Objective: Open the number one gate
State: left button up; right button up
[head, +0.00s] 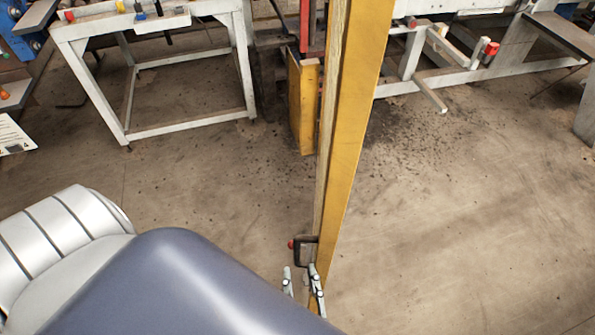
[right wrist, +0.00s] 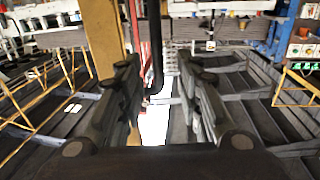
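A tall yellow upright panel (head: 352,120), seen nearly edge-on, stands in the middle of the head view; it looks like the gate, but no number shows on it. A dark handle (head: 304,252) with a red tip sits on its lower left side. In the right wrist view, the yellow panel (right wrist: 101,40) is at the left and a black vertical bar (right wrist: 157,50), likely the handle, hangs between the finger lines. My right gripper (head: 302,284) is open just below the handle in the picture; its fingers also show spread in the wrist view (right wrist: 158,88). I cannot tell whether they touch the handle. My left gripper is out of view.
A white-framed table (head: 190,10) stands at the back left, with a shorter yellow post (head: 302,105) to its right. A white frame (head: 440,75) with red-ended parts is at the back right. Bare concrete floor (head: 470,210) lies open right of the panel.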

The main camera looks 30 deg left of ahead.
jog(key=shift+v, duration=2.3)
